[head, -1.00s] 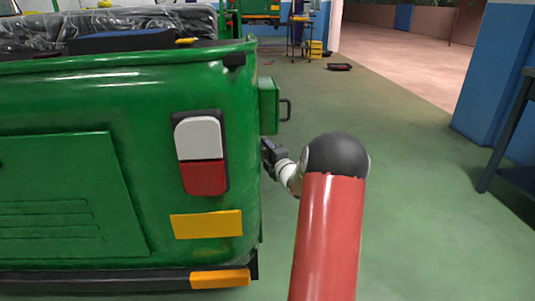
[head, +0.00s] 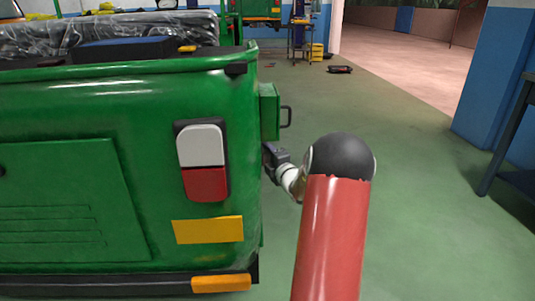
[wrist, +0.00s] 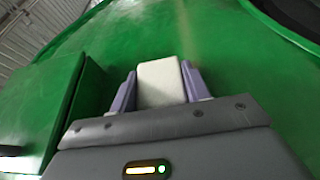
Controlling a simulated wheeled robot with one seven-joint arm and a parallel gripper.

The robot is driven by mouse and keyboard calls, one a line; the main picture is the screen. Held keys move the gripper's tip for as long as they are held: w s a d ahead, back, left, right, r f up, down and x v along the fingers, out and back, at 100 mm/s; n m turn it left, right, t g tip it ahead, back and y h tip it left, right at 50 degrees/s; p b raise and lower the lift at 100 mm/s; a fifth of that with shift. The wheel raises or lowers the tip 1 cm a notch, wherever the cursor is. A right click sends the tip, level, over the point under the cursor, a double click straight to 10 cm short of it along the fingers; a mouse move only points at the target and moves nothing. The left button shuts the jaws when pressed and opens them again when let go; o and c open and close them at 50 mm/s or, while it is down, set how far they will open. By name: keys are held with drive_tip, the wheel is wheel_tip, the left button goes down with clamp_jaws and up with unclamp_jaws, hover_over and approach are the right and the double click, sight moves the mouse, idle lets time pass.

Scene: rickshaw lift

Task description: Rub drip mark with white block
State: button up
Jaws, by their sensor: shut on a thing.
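In the wrist view my gripper (wrist: 160,88) is shut on a white block (wrist: 160,82), held between its two purple-grey fingers. The block's far end is against or very close to the green side panel (wrist: 235,60); I cannot tell if it touches. A faint pale brownish streak, the drip mark (wrist: 184,35), runs down the green panel just beyond the block's far end. In the head view my wrist is beside the rickshaw's (head: 80,100) right side, and the block and fingers are hidden behind its rear corner.
A green box with a dark handle (head: 269,112) sticks out from the rickshaw's side near my wrist; its side also shows at left in the wrist view (wrist: 80,100). A blue pillar (head: 485,80) and dark table (head: 515,150) stand at right. The floor between is clear.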

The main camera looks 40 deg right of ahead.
drive_tip(key=shift+s+a+r+p, duration=0.9)
drive_tip(key=shift+s+a, duration=0.75)
drive_tip(key=shift+s, duration=0.95)
drive_tip(key=shift+w+d+p, duration=0.25)
drive_tip(key=shift+w+d, duration=0.5)
drive_tip(key=shift+w, duration=0.55)
drive_tip(key=shift+w+d+p, duration=0.2)
drive_tip(key=shift+w+d, duration=0.6)
drive_tip(key=shift+w, duration=0.45)
drive_tip(key=shift+w+d+p, duration=0.25)
drive_tip(key=shift+w+d, duration=0.5)
drive_tip(key=shift+w, duration=0.55)
drive_tip(key=s+d+p, duration=0.2)
drive_tip(key=s+d, duration=0.1)
drive_tip(key=d, duration=0.2)
drive_tip(key=shift+s, duration=0.15)
drive_tip(key=shift+d, duration=0.1)
drive_tip(key=shift+s+d, duration=0.4)
drive_tip(key=shift+d, duration=0.25)
drive_tip(key=shift+s+d, duration=0.35)
drive_tip(key=shift+d, duration=0.25)
